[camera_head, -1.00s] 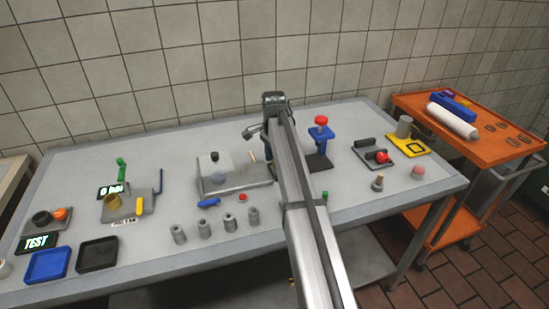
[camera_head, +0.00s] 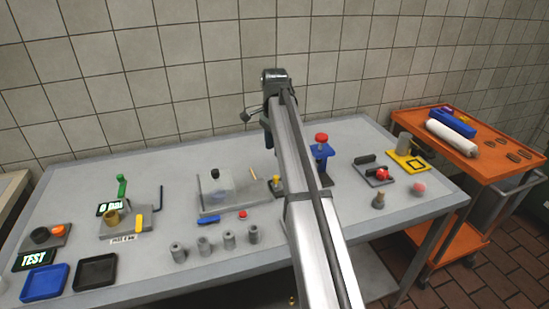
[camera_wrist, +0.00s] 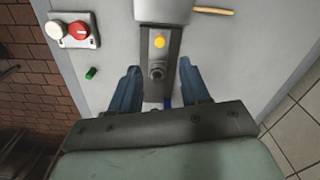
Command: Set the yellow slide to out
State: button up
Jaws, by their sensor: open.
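A yellow knob (camera_wrist: 160,41) sits on a dark narrow rail (camera_wrist: 158,54) in the wrist view; I take it for the yellow slide. It also shows in the head view (camera_head: 276,180), just left of my arm. The rail runs out from a pale block (camera_wrist: 162,9). A round grey knob (camera_wrist: 157,72) lies on the same strip, nearer my gripper. My gripper (camera_wrist: 158,66) is open, its two blue fingers on either side of the strip, with the yellow knob ahead of the fingertips. I see no contact with it. My arm hides part of this area in the head view.
A clear box (camera_head: 215,187) stands left of the knob. A red-topped blue press (camera_head: 321,155) stands right of my arm. Several grey cylinders (camera_head: 228,240) stand along the front. A wooden stick (camera_wrist: 213,11) lies behind the rail. An orange trolley (camera_head: 420,125) stands right.

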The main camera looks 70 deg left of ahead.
jog(key=shift+r, duration=1)
